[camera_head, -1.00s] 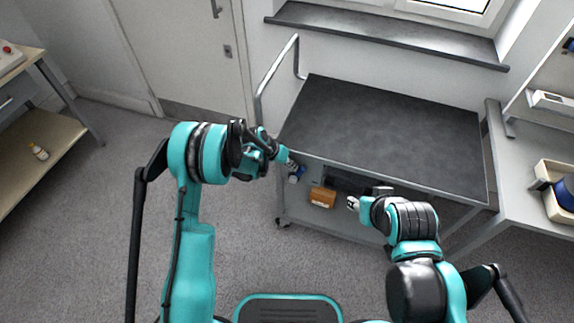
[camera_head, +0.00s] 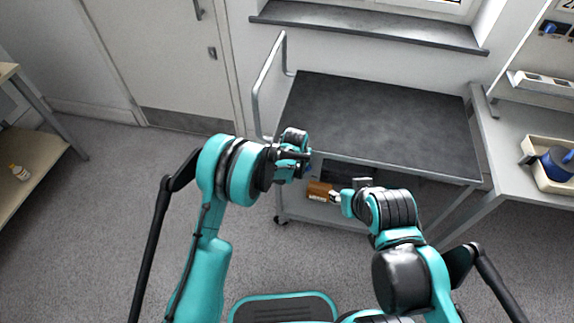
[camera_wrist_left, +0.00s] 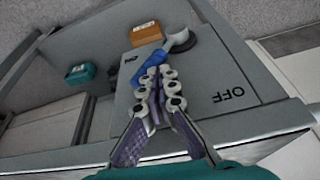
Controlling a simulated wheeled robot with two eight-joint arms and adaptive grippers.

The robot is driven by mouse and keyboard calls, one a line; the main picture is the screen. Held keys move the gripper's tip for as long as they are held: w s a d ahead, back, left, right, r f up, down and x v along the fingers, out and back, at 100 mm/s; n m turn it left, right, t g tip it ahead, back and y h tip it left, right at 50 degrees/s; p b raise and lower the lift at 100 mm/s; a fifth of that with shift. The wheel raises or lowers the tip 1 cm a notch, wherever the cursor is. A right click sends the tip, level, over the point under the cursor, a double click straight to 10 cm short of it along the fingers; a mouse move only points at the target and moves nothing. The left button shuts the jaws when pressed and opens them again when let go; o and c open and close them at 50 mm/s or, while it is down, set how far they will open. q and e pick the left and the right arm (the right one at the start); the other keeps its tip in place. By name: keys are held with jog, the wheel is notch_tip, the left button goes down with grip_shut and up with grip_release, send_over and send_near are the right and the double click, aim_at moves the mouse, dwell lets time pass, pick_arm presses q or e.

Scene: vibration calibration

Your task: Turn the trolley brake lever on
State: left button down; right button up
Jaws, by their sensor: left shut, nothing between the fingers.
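The brake lever has a blue grip (camera_wrist_left: 157,73) and a pale arm from a dark round hub on the grey trolley panel (camera_wrist_left: 205,92), in the left wrist view. The grip lies between the ON label (camera_wrist_left: 130,57) and the OFF label (camera_wrist_left: 228,95), nearer ON; I cannot tell whether it is fully at ON. My left gripper (camera_wrist_left: 157,82) is shut and empty, its fingertips over or against the blue grip. In the head view my left wrist hides the fingers and most of the lever. My right gripper (camera_head: 336,197) is at the trolley front; its finger state is unclear.
The trolley (camera_head: 375,115) has a bare dark top and a handle rail at its left. An orange-brown box (camera_head: 319,191) sits on its lower shelf, beside my right gripper. A bench (camera_head: 530,140) stands at right. Floor at left is clear.

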aim_at(309, 169)
pick_arm(q)
jog(key=shift+s+d+f, duration=0.15)
jog(key=shift+d+f, duration=0.25)
jog(key=shift+d, duration=0.35)
jog(key=shift+s+d+f+b, duration=0.25)
jog(key=shift+d+f+b, duration=0.2)
jog(key=shift+d+b, duration=0.25)
jog(key=d+p+v, duration=0.1)
jog(key=p+v, duration=0.4)
jog(key=v, duration=0.8)
jog(key=shift+w+r+p, duration=0.25)
jog(key=shift+w+p, duration=0.1)
jog(key=shift+p, duration=0.05)
